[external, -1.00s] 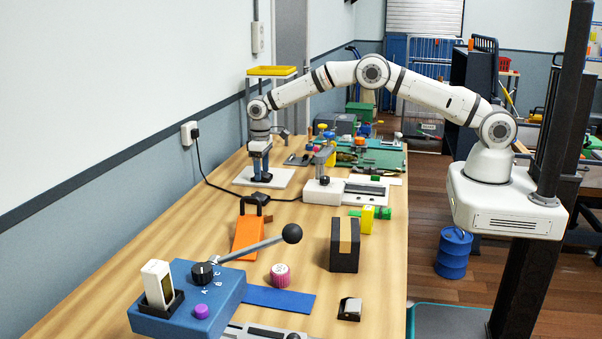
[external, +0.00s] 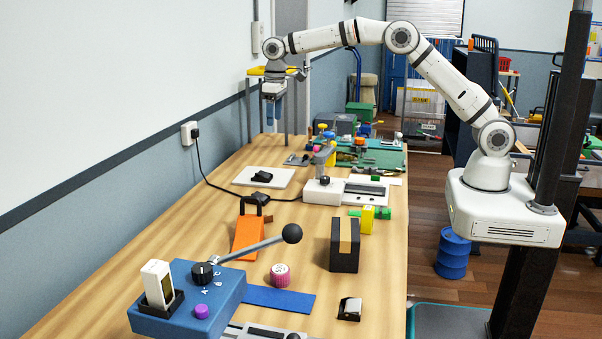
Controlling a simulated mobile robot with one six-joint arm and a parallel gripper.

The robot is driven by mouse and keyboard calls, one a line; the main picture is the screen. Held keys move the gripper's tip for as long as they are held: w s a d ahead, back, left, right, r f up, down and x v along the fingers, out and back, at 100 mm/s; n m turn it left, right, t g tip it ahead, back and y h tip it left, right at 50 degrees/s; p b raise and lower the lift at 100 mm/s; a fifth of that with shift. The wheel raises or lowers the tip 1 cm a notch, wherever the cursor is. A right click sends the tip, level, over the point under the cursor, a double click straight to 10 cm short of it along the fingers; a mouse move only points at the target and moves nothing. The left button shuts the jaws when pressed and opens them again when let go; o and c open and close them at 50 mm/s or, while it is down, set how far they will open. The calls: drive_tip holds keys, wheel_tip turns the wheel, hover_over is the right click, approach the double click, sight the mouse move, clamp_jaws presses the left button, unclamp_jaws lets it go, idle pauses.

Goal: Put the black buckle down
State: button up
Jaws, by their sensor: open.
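The black buckle (external: 262,176) lies on the white plate (external: 282,174) toward the far left of the wooden table. My gripper (external: 272,118) is open and empty. It points down and hangs well above the table, behind and above the plate, clear of the buckle.
A black cable runs from the wall socket (external: 190,133) onto the table near the plate. A white device with a clamp (external: 322,190) stands right of the plate.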

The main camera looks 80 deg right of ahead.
drive_tip(key=s+d+r+t, duration=0.1)
drive_tip(key=s+r, duration=0.4)
drive_tip(key=s, duration=0.5)
drive_tip(key=s+r, duration=0.5)
drive_tip(key=s, duration=0.6)
drive_tip(key=s+f, duration=0.3)
drive_tip(key=s, duration=0.8)
drive_tip(key=s+d+f+t, duration=0.1)
drive_tip(key=s+f, duration=0.2)
drive_tip(key=s, duration=0.9)
drive_tip(key=shift+t, duration=0.3)
drive_tip(key=shift+o, duration=0.2)
drive_tip(key=shift+o, duration=0.6)
